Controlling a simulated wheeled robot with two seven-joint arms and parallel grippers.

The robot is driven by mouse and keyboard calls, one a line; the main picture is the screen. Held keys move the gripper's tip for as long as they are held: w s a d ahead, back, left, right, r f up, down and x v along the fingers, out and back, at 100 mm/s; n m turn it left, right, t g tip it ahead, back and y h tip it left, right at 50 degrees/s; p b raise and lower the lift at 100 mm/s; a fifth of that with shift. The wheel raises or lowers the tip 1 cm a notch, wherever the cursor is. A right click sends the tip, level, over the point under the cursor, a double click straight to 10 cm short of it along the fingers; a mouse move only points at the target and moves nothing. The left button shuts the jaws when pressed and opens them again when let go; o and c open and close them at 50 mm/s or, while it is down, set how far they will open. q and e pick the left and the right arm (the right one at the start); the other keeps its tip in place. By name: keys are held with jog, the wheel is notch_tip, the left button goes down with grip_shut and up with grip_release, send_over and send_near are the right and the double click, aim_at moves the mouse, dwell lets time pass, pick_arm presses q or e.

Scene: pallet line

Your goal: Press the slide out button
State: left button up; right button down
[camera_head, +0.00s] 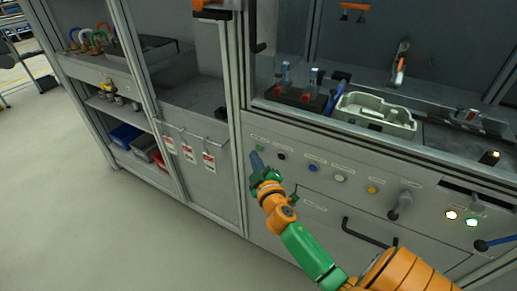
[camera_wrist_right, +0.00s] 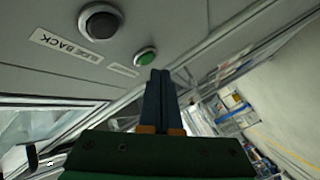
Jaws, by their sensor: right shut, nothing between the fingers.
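A green button (camera_head: 260,149) sits at the left end of a row of buttons on the grey panel. My left gripper is out of view.
Blue (camera_head: 313,168), white (camera_head: 340,178) and yellow (camera_head: 372,190) buttons continue the row to the right. A black handle (camera_head: 368,233) sticks out below them. A pale green tray (camera_head: 375,113) stands above the panel. Red tags (camera_head: 209,161) hang on the cabinet at left.

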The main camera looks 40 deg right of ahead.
jog(key=shift+w+d, duration=0.15)
jog(key=shift+d, duration=0.25)
jog(key=shift+w+d, duration=0.15)
jog(key=shift+d, duration=0.25)
dwell(0.6)
jog(key=shift+a, duration=0.1)
jog(key=shift+s+a, duration=0.3)
jog(key=shift+a, duration=0.4)
jog(key=shift+s+a, duration=0.35)
jog(key=shift+a, duration=0.4)
jog(key=shift+s+a, duration=0.3)
jog(key=shift+a, duration=0.5)
jog(key=shift+s+a, duration=0.35)
jog(key=shift+a, duration=0.4)
